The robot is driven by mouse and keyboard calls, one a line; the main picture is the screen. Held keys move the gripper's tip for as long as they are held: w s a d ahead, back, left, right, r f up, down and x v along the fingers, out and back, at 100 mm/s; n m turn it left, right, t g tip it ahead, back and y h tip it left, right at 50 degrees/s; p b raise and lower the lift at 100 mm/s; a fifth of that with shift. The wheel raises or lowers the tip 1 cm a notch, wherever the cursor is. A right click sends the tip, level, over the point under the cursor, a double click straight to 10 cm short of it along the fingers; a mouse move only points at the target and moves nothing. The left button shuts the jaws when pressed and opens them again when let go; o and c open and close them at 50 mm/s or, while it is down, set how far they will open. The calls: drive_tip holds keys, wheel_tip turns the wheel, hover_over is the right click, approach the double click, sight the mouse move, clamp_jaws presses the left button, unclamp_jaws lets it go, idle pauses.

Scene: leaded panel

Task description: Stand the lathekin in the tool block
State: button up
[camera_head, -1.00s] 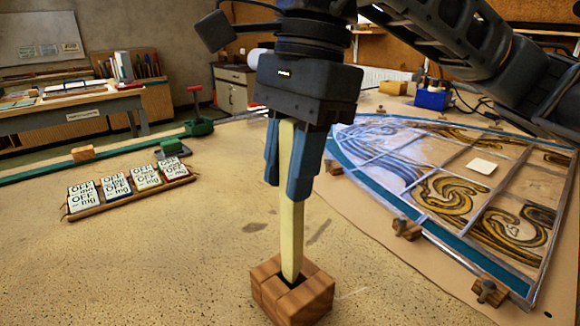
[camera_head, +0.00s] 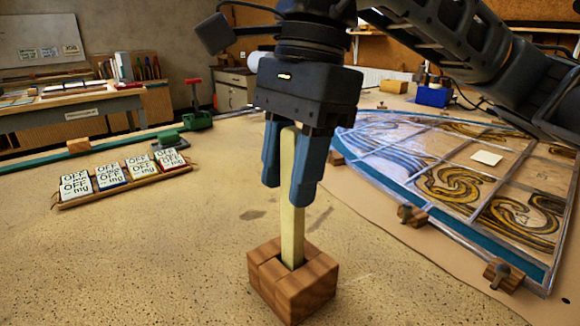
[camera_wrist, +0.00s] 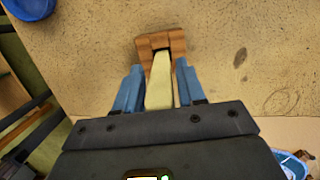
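The lathekin (camera_head: 291,215) is a pale, flat wooden strip standing nearly upright. Its lower end is inside the opening of the tool block (camera_head: 296,293), a small brown wooden block on the table; how deep it sits is hidden. My gripper (camera_head: 290,190) is above the block, its blue fingers shut on the upper part of the lathekin. In the wrist view the lathekin (camera_wrist: 160,88) runs between the two fingers (camera_wrist: 159,85) toward the tool block (camera_wrist: 176,42).
The leaded panel (camera_head: 440,180) lies at the right, with wooden stops (camera_head: 503,275) along its edge. A rack of lettered cards (camera_head: 120,180) lies at the left. The table around the block is clear.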

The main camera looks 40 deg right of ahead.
sight(298, 128)
drive_tip(key=o, duration=0.3)
drive_tip(key=shift+v, duration=3.9)
